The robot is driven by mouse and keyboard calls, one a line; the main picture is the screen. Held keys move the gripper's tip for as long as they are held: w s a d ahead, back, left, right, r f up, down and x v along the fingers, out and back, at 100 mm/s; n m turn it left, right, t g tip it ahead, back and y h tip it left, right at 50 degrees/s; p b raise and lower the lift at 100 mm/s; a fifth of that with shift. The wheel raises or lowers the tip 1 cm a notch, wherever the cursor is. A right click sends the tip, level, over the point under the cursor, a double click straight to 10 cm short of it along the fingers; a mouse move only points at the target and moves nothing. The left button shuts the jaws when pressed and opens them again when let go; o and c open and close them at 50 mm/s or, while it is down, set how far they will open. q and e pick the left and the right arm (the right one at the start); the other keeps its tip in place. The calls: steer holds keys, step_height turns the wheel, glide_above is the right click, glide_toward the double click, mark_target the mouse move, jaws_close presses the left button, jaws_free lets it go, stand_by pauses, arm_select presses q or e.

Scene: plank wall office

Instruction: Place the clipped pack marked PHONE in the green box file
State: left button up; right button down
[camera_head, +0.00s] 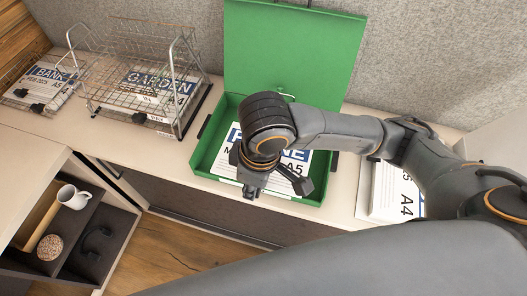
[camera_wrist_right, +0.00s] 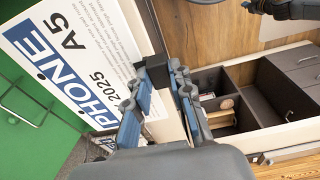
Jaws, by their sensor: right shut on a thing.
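The PHONE pack (camera_head: 230,150) is white with a blue band, marked A5, and also shows in the right wrist view (camera_wrist_right: 75,60). It is over the tray of the open green box file (camera_head: 203,161), inside its outline in the head view. I cannot tell whether it touches the floor of the box. The green box file also fills the left of the wrist view (camera_wrist_right: 20,125). My right gripper (camera_head: 250,191) is shut on the black clip (camera_wrist_right: 158,72) at the pack's edge, near the box's front wall. My arm hides part of the pack. My left gripper is not clearly seen.
The box's green lid (camera_head: 285,50) stands open against the grey partition. Another A4 pack (camera_head: 395,193) lies right. A cubby unit (camera_head: 60,225) with a white jug (camera_head: 73,197) stands front left.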

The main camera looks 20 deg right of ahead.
steer(key=w+d+f, duration=0.1)
steer(key=w, duration=0.1)
steer(key=w+d+f, duration=0.2)
steer(key=w, duration=0.1)
steer(key=w+d+f, duration=0.1)
steer(key=w, duration=0.2)
steer(key=shift+w+d+f, duration=0.15)
steer(key=shift+w+d, duration=0.05)
steer(key=w+f, duration=0.1)
steer(key=f, duration=0.1)
steer(key=w+d+f, duration=0.1)
steer(key=f, duration=0.1)
steer(key=shift+w+d, duration=0.1)
steer(key=shift+w, duration=0.25)
steer(key=shift+w+d+f, duration=0.15)
steer(key=shift+w+f, duration=0.25)
steer(key=shift+f, duration=0.15)
steer(key=shift+w+d+f, duration=0.1)
steer(key=shift+w+f, duration=0.05)
steer(key=shift+f, duration=0.75)
steer(key=shift+w+f, duration=0.1)
steer(key=shift+f, duration=0.8)
steer(key=shift+f, duration=0.15)
steer(key=c, duration=1.2)
jaws_free()
steer(key=r, duration=0.8)
steer(key=s+d+r, duration=0.1)
steer(key=r, duration=0.3)
steer(key=shift+d+r, duration=0.1)
